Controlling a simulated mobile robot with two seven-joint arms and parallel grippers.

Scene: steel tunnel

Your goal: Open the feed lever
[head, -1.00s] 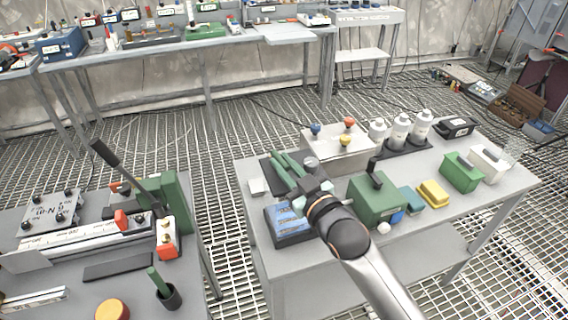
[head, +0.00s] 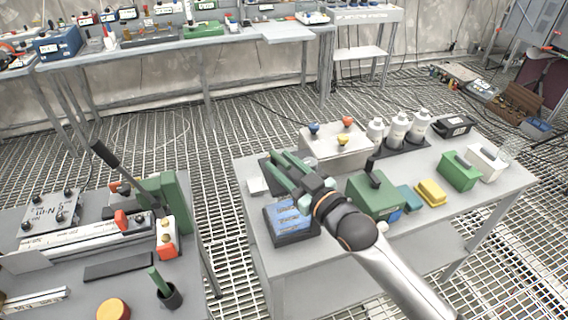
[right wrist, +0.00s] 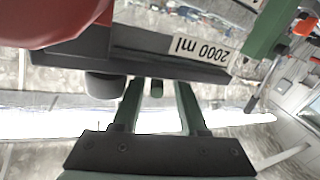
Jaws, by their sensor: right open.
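Two levers show in the head view, and I cannot tell which is the feed lever. One is a long black-handled lever (head: 118,165) slanting up from the device with a green block (head: 172,198) on the left bench. The other is a short black upright lever (head: 373,172) on a green box (head: 376,197) on the right bench. My right gripper (head: 281,164) is open, its green fingers pointing up-left above the right bench, left of the green box. In the right wrist view its fingers (right wrist: 159,86) are apart. My left gripper is not in view.
A blue-topped tray (head: 290,222) lies below the right gripper. White bottles (head: 398,130), a yellow block (head: 431,192) and a green container (head: 460,170) stand farther right. In the wrist view, a dark part labelled 2000 ml (right wrist: 199,48) is close. A grating gap separates the benches.

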